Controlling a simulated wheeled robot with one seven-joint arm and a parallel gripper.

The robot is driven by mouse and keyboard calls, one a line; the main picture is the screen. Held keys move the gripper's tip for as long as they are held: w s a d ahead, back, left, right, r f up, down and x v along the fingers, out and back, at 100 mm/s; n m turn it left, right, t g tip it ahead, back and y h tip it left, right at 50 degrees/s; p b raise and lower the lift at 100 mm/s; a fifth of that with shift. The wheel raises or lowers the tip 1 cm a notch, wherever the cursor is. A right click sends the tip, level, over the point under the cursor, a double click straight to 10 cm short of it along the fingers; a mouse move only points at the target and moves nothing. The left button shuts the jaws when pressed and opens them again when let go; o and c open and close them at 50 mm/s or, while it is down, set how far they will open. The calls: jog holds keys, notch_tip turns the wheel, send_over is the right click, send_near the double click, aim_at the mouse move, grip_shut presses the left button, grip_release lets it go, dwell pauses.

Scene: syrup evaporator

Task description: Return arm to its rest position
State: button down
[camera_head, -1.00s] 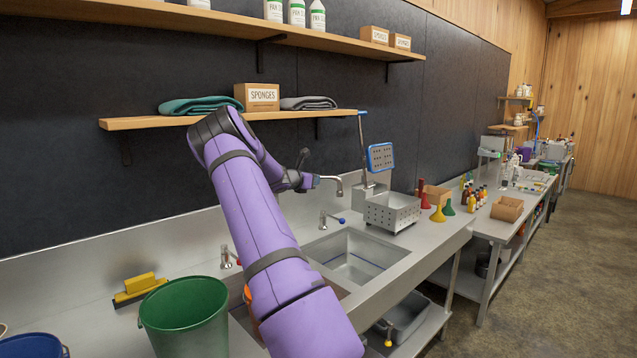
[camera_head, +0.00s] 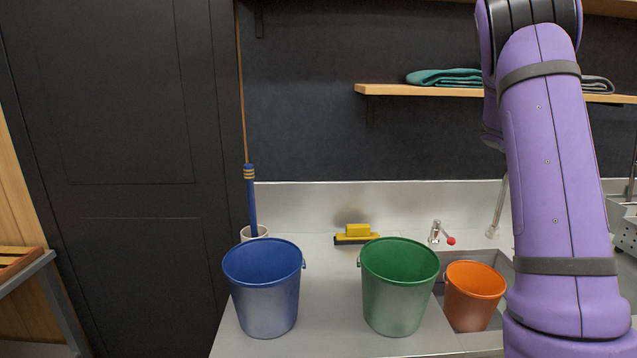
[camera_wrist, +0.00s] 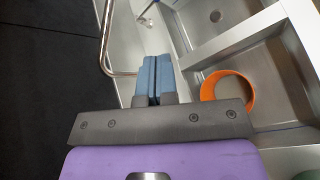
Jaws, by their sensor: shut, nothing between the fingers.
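My purple arm fills the right side of the head view, in front of the sink and the lower shelf. My gripper (camera_wrist: 153,78) shows in the wrist view, with its two blue-grey fingers together and nothing between them. It is in the air over the back of the sink counter, beside the bent metal faucet spout (camera_wrist: 106,45). An orange bucket (camera_head: 474,294) stands in the left sink basin; in the wrist view its orange rim (camera_wrist: 249,100) lies to the right of the gripper. In the head view the gripper is hidden behind the arm or out of frame.
A blue bucket (camera_head: 265,291) and a green bucket (camera_head: 397,290) stand on the steel counter (camera_head: 330,320) left of the sink. A yellow brush (camera_head: 357,233) lies behind them, near a small red-tipped tap (camera_head: 437,233). The wooden shelf (camera_head: 430,90) juts out above the counter.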

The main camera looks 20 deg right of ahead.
jog(key=s+a+r+m+t+y, duration=0.2)
jog(key=a, duration=0.9)
jog(key=s+a+r+m+t+y, duration=0.1)
jog(key=s+a+r+m+y, duration=0.15)
jog(key=a, duration=0.75)
jog(key=s+a+r+m+t+y, duration=0.1)
jog(key=s+a+r+t+y, duration=0.15)
jog(key=a, duration=0.85)
jog(key=s+a+f+m+t+y, duration=0.1)
jog(key=s+a+y, duration=0.1)
jog(key=s+a, duration=0.6)
jog(key=s+a+f+m+y, duration=0.1)
jog(key=s+a+f+y, duration=0.1)
jog(key=s+a, duration=0.6)
jog(key=a, duration=0.4)
jog(key=shift+a+m+t, duration=0.35)
jog(key=shift+a, duration=0.05)
